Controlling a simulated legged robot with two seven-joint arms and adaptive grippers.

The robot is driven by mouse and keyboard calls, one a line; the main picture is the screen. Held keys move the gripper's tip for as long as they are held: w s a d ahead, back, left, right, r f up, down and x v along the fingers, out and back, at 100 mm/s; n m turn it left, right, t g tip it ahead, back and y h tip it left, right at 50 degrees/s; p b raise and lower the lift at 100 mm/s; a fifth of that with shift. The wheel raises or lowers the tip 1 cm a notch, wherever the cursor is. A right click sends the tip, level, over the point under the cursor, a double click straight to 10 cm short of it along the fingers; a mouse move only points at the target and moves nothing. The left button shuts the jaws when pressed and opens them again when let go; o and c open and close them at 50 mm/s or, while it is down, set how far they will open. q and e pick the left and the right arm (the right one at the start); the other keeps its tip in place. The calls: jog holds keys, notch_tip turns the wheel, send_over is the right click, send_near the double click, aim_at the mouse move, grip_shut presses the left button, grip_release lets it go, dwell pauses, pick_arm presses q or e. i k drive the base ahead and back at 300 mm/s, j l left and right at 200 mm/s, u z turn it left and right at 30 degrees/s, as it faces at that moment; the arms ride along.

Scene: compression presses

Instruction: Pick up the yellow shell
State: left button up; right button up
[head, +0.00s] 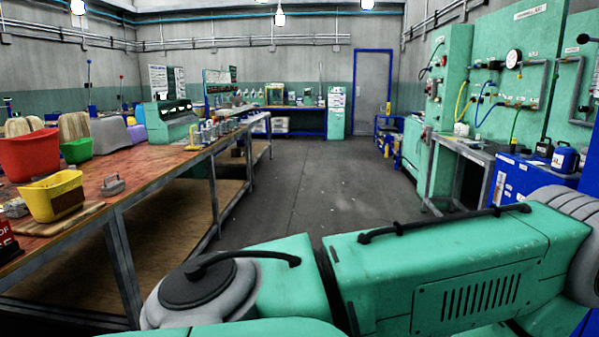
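A yellow open-topped, bin-like shell (45,200) stands on the near left end of the long workbench in the head view. Its front has a dark reddish-brown patch. A wooden board (70,222) lies under or beside it. A small yellow thing (193,138) also shows farther along the bench, too small to make out. A green arm of mine crosses the lower right of the view, well to the right of the shell. Neither gripper shows.
A red bin (28,155) and a green bin (77,150) stand behind the shell. A grey metal part (113,185) lies to its right on the workbench (150,172). The grey floor (290,190) is open down the middle. A blue cabinet (530,181) stands at the right.

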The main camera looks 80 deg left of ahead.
aim_at(50, 203)
jog(key=l+u, duration=0.1)
jog(key=u, duration=3.9)
jog(key=i+z, duration=0.2)
jog(key=i, duration=0.3)
